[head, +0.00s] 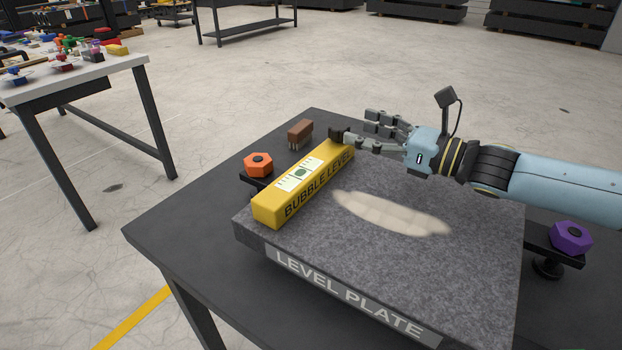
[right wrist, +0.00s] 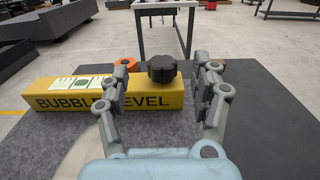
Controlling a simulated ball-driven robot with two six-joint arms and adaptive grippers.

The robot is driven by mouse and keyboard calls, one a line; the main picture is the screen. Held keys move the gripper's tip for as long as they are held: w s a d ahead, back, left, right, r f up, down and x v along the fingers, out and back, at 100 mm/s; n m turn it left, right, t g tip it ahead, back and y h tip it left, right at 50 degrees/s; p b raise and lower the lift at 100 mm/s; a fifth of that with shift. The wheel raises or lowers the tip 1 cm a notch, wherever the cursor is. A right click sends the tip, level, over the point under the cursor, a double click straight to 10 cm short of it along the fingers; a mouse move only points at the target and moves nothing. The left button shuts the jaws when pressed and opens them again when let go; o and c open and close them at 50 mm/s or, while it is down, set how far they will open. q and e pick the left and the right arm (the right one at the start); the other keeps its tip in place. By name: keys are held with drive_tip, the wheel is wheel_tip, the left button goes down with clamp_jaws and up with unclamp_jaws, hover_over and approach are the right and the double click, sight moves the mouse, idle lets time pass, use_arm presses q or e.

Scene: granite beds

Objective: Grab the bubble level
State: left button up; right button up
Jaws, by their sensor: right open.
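The bubble level (head: 270,208) is a long yellow bar with a white label and green vial window. It lies along the left edge of the grey granite level plate (head: 400,265). My right gripper (head: 357,128) is open at its far end, coming in from the right. In the right wrist view, the level (right wrist: 60,98) runs left to right. A black knob (right wrist: 161,69) shows between the open fingers (right wrist: 166,72), by the level's end. The left finger covers part of the level's lettering. I cannot tell whether any finger touches it. My left gripper is not in view.
An orange hex knob (head: 258,163) and a brown brush (head: 300,132) are left of the level. A purple hex knob (head: 570,237) is at the right. A pale smear (head: 390,213) marks the plate. Another table (head: 130,62) with small coloured items stands at left.

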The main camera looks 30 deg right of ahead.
sight(339, 126)
drive_tip(key=shift+w+a+f+b, duration=0.1)
drive_tip(key=shift+w+f+b, duration=0.15)
drive_tip(key=shift+w, duration=0.4)
drive_tip(key=shift+b+x, duration=0.35)
drive_tip(key=shift+x, duration=1.9)
drive_tip(key=shift+f, duration=0.2)
clamp_jaws()
